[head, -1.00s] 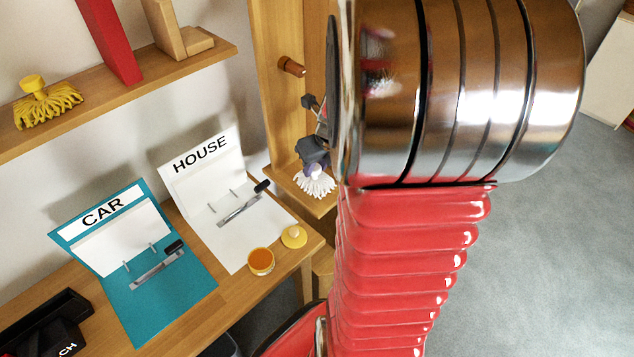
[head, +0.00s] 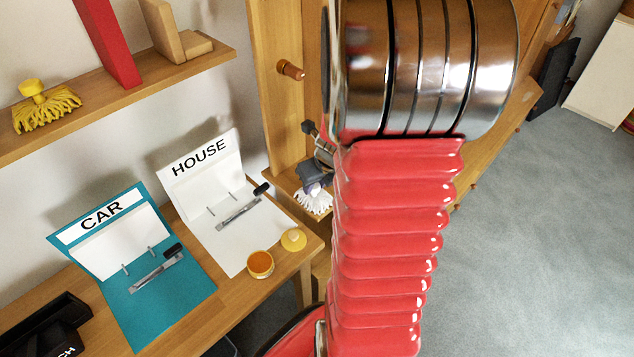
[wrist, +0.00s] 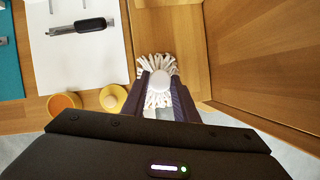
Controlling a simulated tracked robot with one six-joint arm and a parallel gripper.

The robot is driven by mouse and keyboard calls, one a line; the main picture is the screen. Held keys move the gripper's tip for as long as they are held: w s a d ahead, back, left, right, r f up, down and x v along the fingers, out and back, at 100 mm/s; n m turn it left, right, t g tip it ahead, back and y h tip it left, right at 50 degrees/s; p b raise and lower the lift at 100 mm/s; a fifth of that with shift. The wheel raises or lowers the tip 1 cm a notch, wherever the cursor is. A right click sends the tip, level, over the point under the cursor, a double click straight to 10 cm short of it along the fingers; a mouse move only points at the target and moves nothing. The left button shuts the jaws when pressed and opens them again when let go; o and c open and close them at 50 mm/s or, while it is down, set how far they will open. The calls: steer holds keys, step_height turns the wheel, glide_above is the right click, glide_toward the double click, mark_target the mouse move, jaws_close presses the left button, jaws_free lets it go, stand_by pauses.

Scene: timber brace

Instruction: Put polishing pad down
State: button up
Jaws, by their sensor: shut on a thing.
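The polishing pad (head: 314,201) is a white, fringed, mop-like pad with a pale round knob. It also shows in the wrist view (wrist: 146,68), where its fringe spreads around the knob. My gripper (head: 318,182) is shut on the pad's knob, with the dark fingers on either side of it in the wrist view (wrist: 161,88). The pad is at the wooden ledge beside the upright panel, right of the desk. I cannot tell whether its fringe touches the ledge. My arm hides part of the ledge.
A white HOUSE folder (head: 222,210) and a teal CAR folder (head: 140,270) lie on the desk. An orange-filled round tin (head: 260,264) and its yellow lid (head: 293,239) are near the desk's right edge. A yellow fringed pad (head: 44,107) sits on the upper shelf. A wooden peg (head: 291,69) sticks out above the ledge.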

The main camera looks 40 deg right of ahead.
steer(key=o, duration=0.9)
steer(key=shift+f, duration=0.15)
steer(key=v, duration=1.3)
steer(key=shift+w+a+r, duration=0.1)
steer(key=shift+a+r, duration=0.15)
steer(key=shift+r, duration=0.2)
